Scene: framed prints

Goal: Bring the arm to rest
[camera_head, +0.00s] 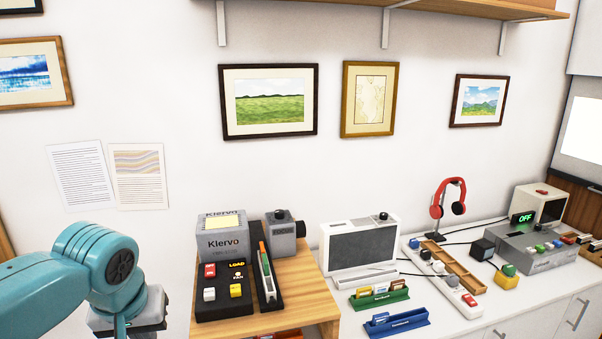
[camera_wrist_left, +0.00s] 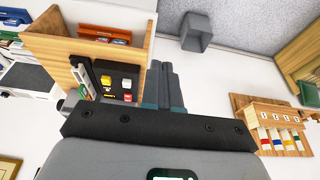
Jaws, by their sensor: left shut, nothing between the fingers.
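My left arm (camera_head: 95,262) comes in from the left in the head view. It is teal, bent at the wrist, and stands left of a wooden stand (camera_head: 315,301). Its fingertips are hidden in that view. In the left wrist view my left gripper (camera_wrist_left: 165,72) shows dark fingers pressed together, with nothing between them. The fingers overlap the edge of the stand in that view, and I cannot tell the distance. My right arm is out of view.
A grey Klervo device (camera_head: 224,243) with coloured buttons sits on the stand. A white counter (camera_head: 440,322) to the right bears several devices and red headphones (camera_head: 448,198). Framed prints, including a green landscape (camera_head: 269,101), hang behind. A grey bin (camera_wrist_left: 196,32) stands on the floor.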

